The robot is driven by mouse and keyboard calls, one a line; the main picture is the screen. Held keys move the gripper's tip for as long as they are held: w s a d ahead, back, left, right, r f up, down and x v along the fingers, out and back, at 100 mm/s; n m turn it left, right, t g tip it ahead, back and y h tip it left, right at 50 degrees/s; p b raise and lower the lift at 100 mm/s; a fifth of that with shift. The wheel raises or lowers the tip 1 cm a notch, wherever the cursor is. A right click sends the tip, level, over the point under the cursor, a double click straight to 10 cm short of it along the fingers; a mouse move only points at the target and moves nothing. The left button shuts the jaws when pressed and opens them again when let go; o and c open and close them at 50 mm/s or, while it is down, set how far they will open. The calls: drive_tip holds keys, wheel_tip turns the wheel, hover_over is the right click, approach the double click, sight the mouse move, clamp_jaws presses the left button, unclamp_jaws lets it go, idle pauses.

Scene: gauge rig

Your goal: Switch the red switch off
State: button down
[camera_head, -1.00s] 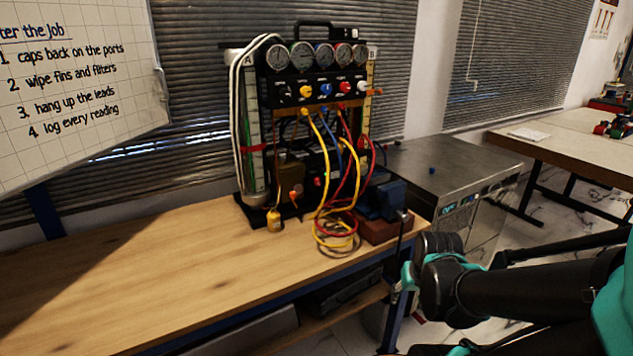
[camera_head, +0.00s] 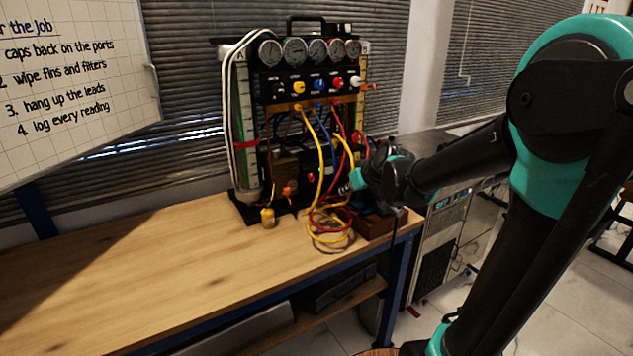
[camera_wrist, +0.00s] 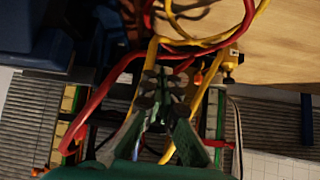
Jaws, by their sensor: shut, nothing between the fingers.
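The gauge rig (camera_head: 312,88) stands upright at the back of the bench. A small red part (camera_head: 311,177) low on its front may be the red switch; its lever position is too small to tell. My gripper (camera_head: 346,187) is at the rig's lower right, to the right of that red part and beside the hoses. In the wrist view my gripper (camera_wrist: 163,92) is shut and empty, with red and yellow hoses around and beyond its fingertips. I cannot make out the red switch in the wrist view.
Yellow, red and blue hoses hang from the rig; a yellow coil (camera_head: 330,228) lies on the wooden bench (camera_head: 180,265). A dark red block (camera_head: 374,226) sits at the bench's right end. The bench's left side is clear.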

sight(313, 182)
drive_tip(key=w+a+r+n+y, duration=0.1)
drive_tip(key=w+a+r, duration=0.2)
drive_tip(key=w, duration=0.2)
drive_tip(key=shift+a+r+t, duration=0.2)
drive_tip(key=shift+r+t, duration=0.15)
drive_tip(key=shift+t, duration=0.05)
drive_tip(key=x, duration=1.4)
drive_tip(key=shift+s, duration=0.1)
drive_tip(key=shift+f, duration=0.15)
